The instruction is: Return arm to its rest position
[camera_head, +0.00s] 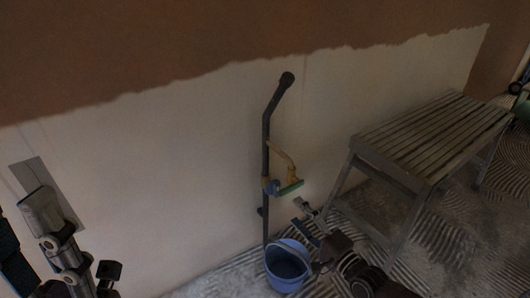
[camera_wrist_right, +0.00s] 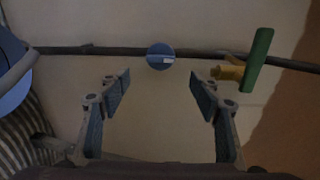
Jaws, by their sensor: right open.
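My right gripper (camera_head: 308,210) is in front of the dark pipe's lower part, above the blue bucket. In the right wrist view its two fingers (camera_wrist_right: 160,92) stand apart with nothing between them. My left arm comes in at the lower left of the head view. Its gripper end (camera_head: 45,212) is by a flat grey plate (camera_head: 40,178) against the wall; its fingers cannot be made out clearly, nor whether they hold the plate.
A dark pipe (camera_head: 266,140) runs up the wall. It carries a yellow fitting (camera_head: 283,155), a green bar (camera_head: 291,187) and a round blue part (camera_wrist_right: 160,56). A blue bucket (camera_head: 288,281) stands on the ridged floor. A slatted bench (camera_head: 430,135) stands right.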

